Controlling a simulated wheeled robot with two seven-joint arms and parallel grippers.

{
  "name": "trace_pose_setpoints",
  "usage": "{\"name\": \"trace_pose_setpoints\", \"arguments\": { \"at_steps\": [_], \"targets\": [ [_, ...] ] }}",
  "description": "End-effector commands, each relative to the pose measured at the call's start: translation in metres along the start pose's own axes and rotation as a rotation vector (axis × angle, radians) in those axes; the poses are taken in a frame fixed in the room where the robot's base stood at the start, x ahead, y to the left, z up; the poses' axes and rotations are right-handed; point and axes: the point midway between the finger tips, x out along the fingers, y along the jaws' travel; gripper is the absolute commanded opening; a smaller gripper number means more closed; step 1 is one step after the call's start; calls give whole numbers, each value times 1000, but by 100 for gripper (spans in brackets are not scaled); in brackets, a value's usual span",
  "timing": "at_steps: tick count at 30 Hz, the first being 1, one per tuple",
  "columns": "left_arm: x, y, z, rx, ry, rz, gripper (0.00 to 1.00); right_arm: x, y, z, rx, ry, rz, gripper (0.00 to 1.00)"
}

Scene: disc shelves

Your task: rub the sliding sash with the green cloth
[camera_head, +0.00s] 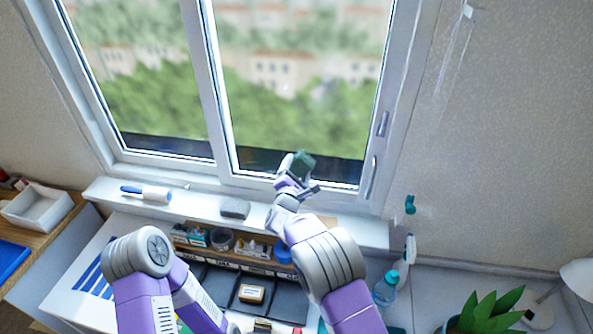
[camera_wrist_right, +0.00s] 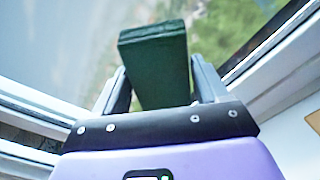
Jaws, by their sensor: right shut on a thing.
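The green cloth (camera_head: 302,164) is a dark green, block-like pad. My right gripper (camera_head: 291,181) is shut on it and holds it up in front of the lower part of the window. In the right wrist view the cloth (camera_wrist_right: 158,65) stands out between the two fingers (camera_wrist_right: 163,95), with blurred glass behind it. The sliding sash (camera_head: 212,95) seems to be the right-hand pane, white-framed, with grey handles on its right stile. I cannot tell whether the cloth touches the glass. My left arm is at the lower left; its gripper does not show.
A white sill (camera_head: 345,231) below the window bears a blue-handled roller (camera_head: 147,193) and a grey sponge (camera_head: 235,208). Below is a tray with dark compartments and a small tan block (camera_head: 252,293). A spray bottle (camera_head: 387,287) and a plant (camera_head: 487,312) stand at right.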

Motion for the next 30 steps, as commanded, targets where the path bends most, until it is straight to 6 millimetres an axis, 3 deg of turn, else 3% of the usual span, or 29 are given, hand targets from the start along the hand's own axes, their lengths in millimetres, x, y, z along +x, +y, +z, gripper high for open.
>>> {"name": "trace_pose_setpoints", "arguments": {
  "at_steps": [30],
  "targets": [
    [9,-3,0,0,0,0,98,19,-1,0,-1,0,0,49]
  ]
}}
